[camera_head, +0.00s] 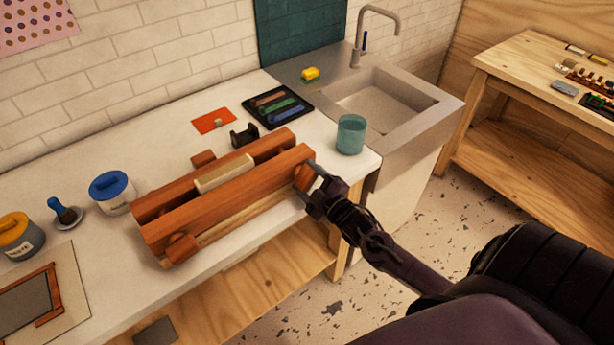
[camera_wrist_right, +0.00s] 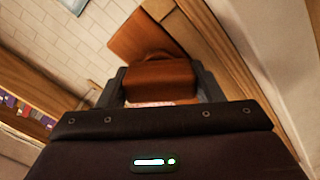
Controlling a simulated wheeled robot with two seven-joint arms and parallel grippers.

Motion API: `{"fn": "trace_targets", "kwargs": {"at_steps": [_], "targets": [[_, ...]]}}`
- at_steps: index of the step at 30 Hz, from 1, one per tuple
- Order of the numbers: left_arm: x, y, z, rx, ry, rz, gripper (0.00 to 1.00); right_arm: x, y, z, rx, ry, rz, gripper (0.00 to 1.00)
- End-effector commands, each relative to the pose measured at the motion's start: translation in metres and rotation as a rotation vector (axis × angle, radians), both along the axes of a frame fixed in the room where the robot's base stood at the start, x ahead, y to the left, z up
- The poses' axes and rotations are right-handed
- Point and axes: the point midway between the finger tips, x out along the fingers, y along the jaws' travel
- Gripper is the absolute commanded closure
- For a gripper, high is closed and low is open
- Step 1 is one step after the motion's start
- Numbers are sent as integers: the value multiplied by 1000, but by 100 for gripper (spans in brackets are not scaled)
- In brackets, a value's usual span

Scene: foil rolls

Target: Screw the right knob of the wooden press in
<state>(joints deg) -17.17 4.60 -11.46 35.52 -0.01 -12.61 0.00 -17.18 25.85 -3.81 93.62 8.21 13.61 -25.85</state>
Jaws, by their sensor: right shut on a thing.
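The wooden press (camera_head: 220,205) is a long reddish-brown press on the white counter, with a pale block (camera_head: 224,173) between its two beams. Its right knob (camera_head: 303,177) is at the right end of the front beam. My right gripper (camera_head: 312,182) is shut on this knob. In the right wrist view the knob (camera_wrist_right: 158,80) sits between the two dark fingers, with the beam behind it. The left knob (camera_head: 181,248) is at the front beam's left end. The fingers partly hide the right knob in the head view. My left gripper is not in view.
A teal cup (camera_head: 351,135) stands near the counter's right edge, close to my right gripper. A sink (camera_head: 385,102) lies behind it. Blue-lidded (camera_head: 110,192) and orange-lidded (camera_head: 18,236) jars stand at left. A black tray (camera_head: 278,106) lies behind the press.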

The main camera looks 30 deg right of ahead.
Motion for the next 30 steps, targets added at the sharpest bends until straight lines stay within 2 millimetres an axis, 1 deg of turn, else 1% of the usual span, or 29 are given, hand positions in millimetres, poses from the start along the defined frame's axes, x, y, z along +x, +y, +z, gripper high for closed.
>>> {"fn": "trace_targets", "kwargs": {"at_steps": [1, 15, 21, 30], "targets": [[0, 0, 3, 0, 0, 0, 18, -3, 1, -5, 46, 15, -1, 63], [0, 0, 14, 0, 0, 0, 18, -4, 2, -8, 463, 47, -2, 62], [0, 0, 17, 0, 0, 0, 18, -4, 2, -9, 584, 56, -2, 62], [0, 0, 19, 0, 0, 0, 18, -4, 2, -9, 675, 61, -2, 62]]}}
